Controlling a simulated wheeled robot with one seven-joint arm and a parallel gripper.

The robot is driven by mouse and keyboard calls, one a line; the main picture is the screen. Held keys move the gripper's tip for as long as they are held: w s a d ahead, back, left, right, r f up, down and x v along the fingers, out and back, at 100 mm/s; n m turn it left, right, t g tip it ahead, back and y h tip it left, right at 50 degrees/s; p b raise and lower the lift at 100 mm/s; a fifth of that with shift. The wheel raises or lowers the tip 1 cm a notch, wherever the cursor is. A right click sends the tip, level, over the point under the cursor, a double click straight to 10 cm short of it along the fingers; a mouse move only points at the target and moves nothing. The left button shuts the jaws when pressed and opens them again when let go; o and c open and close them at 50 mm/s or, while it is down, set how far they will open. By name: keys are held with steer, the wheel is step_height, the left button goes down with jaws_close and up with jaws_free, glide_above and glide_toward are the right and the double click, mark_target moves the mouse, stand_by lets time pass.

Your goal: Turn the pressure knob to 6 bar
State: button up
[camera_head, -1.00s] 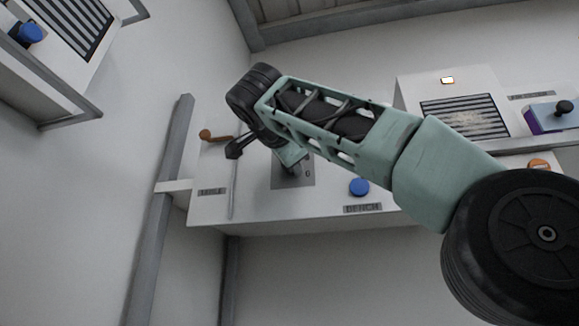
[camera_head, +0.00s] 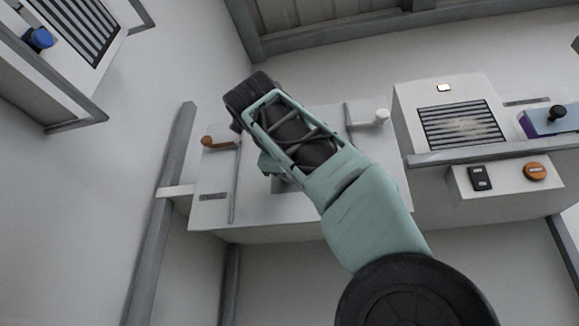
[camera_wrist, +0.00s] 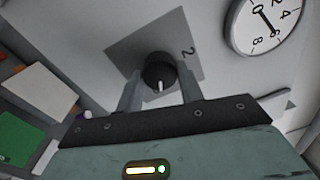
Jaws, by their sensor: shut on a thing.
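The pressure knob (camera_wrist: 159,70) is black and round with a white mark, seen in the wrist view. Its mark points down the picture, toward my palm. It sits on a dark grey plate (camera_wrist: 190,36) printed with a 2. My gripper (camera_wrist: 159,86) has one finger on each side of the knob and is shut on it. A round white gauge (camera_wrist: 248,24) with a black needle and numbers is at the top right, partly cut off. The needle slants toward the lower right; I cannot read it surely. In the head view my arm hides the knob and fingers.
In the head view, a brown-knobbed lever (camera_head: 208,142) stands left of my arm and a white-knobbed lever (camera_head: 381,115) right of it. A slatted box (camera_head: 462,122), a black switch (camera_head: 480,178) and an orange button (camera_head: 535,171) are further right.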

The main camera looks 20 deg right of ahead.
steer(key=shift+m, duration=0.7)
steer(key=o, duration=1)
steer(key=v, duration=1.7)
steer(key=shift+f, duration=0.2)
steer(key=shift+s+a, duration=0.1)
steer(key=shift+a, duration=0.05)
